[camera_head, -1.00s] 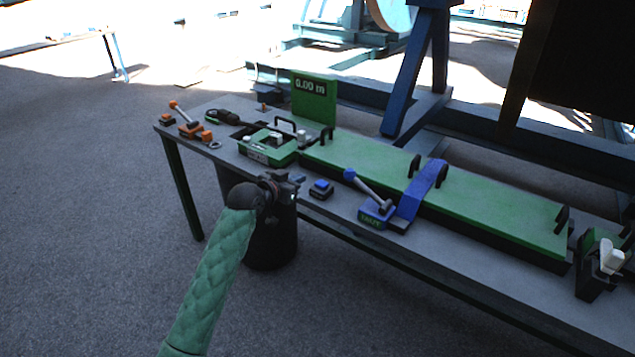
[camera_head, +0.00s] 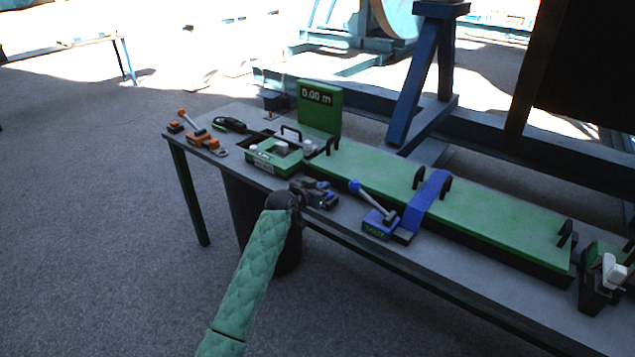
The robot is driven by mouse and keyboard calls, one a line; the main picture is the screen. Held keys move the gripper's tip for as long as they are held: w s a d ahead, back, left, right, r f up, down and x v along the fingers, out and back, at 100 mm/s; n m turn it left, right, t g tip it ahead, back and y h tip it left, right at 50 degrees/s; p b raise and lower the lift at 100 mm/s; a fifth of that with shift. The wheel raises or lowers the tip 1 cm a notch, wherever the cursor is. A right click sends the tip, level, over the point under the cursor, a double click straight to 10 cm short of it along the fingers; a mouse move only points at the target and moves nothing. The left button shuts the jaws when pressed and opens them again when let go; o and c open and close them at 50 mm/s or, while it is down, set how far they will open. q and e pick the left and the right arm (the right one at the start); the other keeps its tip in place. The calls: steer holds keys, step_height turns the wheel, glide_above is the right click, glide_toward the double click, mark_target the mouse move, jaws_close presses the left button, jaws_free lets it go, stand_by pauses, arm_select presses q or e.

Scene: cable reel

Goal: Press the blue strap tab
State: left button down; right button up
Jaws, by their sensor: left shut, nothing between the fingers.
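My left gripper (camera_head: 320,194) is shut and empty at the table's front edge. It is over or beside the small dark block with a blue top, which it now mostly hides; I cannot tell whether they touch. To its right, a blue strap (camera_head: 428,198) crosses the long green panel. At the strap's front end is a blue labelled base (camera_head: 378,226) with a grey lever ending in a blue ball knob (camera_head: 354,186). My right gripper is not in view.
The green panel (camera_head: 490,210) with black handles fills much of the table (camera_head: 350,234). A green box (camera_head: 274,160), a green 0.00 m display (camera_head: 318,112) and an orange lever device (camera_head: 203,140) stand left. A dark device with a white part (camera_head: 614,272) stands far right.

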arm_select(q)
steer(key=shift+f, duration=1)
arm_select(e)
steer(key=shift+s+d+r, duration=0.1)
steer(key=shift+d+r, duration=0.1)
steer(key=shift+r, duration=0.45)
